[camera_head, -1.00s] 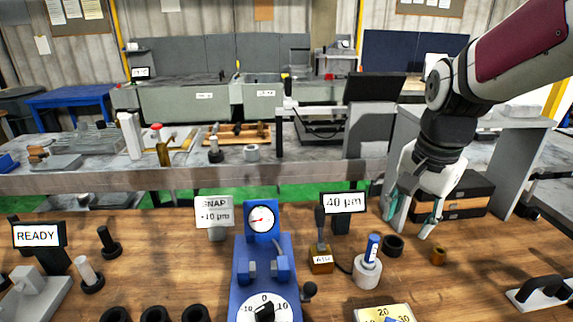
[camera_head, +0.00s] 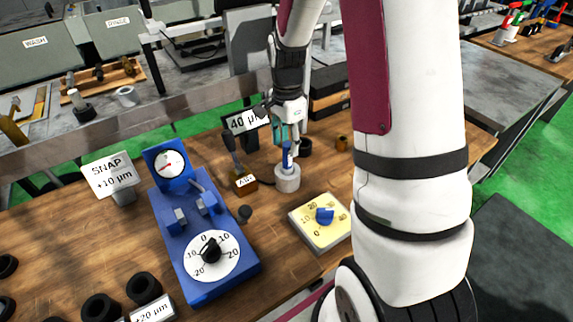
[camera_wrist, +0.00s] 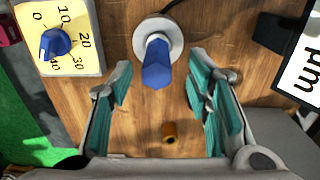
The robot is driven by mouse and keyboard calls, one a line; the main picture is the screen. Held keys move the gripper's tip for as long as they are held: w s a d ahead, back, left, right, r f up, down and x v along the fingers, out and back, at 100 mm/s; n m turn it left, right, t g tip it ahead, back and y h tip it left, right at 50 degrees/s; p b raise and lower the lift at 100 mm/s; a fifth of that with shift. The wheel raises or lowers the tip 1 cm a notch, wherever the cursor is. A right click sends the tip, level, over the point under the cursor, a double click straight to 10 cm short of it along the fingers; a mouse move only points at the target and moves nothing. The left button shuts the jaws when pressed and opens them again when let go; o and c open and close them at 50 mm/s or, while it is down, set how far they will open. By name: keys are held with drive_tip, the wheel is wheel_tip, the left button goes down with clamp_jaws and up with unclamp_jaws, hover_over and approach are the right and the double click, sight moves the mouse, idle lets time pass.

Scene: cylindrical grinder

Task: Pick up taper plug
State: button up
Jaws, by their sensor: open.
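The taper plug shows a blue handle (camera_head: 287,156) and stands upright in a round grey-white holder (camera_head: 287,180) on the wooden bench. In the wrist view the blue plug (camera_wrist: 157,64) is near the top middle, with the holder (camera_wrist: 143,38) around its base. My gripper (camera_head: 290,138) points down just above and behind the plug in the head view. In the wrist view my gripper (camera_wrist: 158,80) is open, its teal-padded fingers on either side of the plug's line, with nothing held. The plug's lower part is hidden inside the holder.
A yellow dial box (camera_head: 318,222) stands close in front right. An amber block (camera_head: 243,181) and "40 µm" display (camera_head: 247,122) stand left of the plug. A blue gauge unit (camera_head: 200,225) stands left.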

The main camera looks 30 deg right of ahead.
sight(288, 159)
drive_tip(key=shift+s+f+p, duration=0.15)
drive_tip(key=shift+f+p, duration=0.25)
drive_tip(key=shift+f, duration=2.75)
clamp_jaws()
